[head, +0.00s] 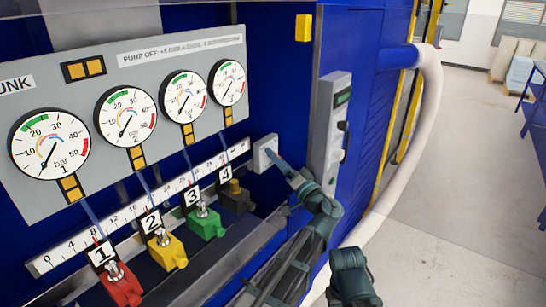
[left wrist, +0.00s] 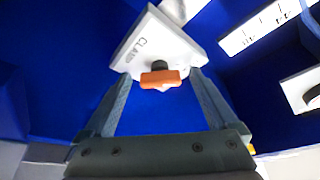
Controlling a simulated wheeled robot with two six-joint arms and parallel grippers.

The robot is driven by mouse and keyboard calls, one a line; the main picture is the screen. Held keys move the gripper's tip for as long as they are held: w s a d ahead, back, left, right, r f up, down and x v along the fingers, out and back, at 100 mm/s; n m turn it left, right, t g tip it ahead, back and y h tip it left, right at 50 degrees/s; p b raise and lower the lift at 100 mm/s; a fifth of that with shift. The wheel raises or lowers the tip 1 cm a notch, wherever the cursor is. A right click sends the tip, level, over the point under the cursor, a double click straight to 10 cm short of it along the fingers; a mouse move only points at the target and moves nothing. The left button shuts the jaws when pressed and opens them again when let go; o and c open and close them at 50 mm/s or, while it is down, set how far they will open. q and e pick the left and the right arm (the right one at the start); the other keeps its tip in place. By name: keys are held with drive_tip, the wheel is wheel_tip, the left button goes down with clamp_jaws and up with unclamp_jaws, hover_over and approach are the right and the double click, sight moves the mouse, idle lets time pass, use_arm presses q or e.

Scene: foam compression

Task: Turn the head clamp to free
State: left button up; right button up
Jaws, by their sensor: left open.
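The head clamp is a white box (left wrist: 160,42) lettered "CLAMP" on the blue machine wall, with an orange knob (left wrist: 161,78) on a dark stem. It also shows in the head view as a pale box (head: 264,150), its knob hidden there. My left gripper (left wrist: 160,82) is open, with one finger on each side of the knob. A gap shows between the knob and each finger. In the head view the left gripper (head: 275,159) reaches up to the box from below right.
Left of the clamp is a panel with several pressure gauges (head: 125,117), above a scale rail (head: 150,205) and numbered coloured blocks (head: 168,252). A grey control box (head: 328,130) is close on the right. A thick white hose (head: 425,120) hangs beyond it.

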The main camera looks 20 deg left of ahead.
use_arm(q)
drive_tip(key=c, duration=1.4)
drive_tip(key=shift+o, duration=0.2)
drive_tip(key=shift+r, duration=0.1)
drive_tip(key=shift+d+r+m+g+h+p, duration=0.15)
drive_tip(key=shift+m+g+h+p, duration=0.6)
drive_tip(key=shift+m+p, duration=1.75)
drive_tip(key=shift+a+r+m+g+h+p, duration=0.15)
drive_tip(key=shift+m+g+h+p, duration=0.6)
drive_tip(key=shift+m+p, duration=1.75)
drive_tip(key=shift+d+r+m+g+h+p, duration=0.15)
drive_tip(key=shift+m+g+h+p, duration=0.7)
drive_tip(key=shift+m, duration=2.65)
drive_tip(key=shift+t+p, duration=0.25)
drive_tip(key=shift+p, duration=0.45)
drive_tip(key=o, duration=1.4)
drive_tip(key=shift+c, duration=0.2)
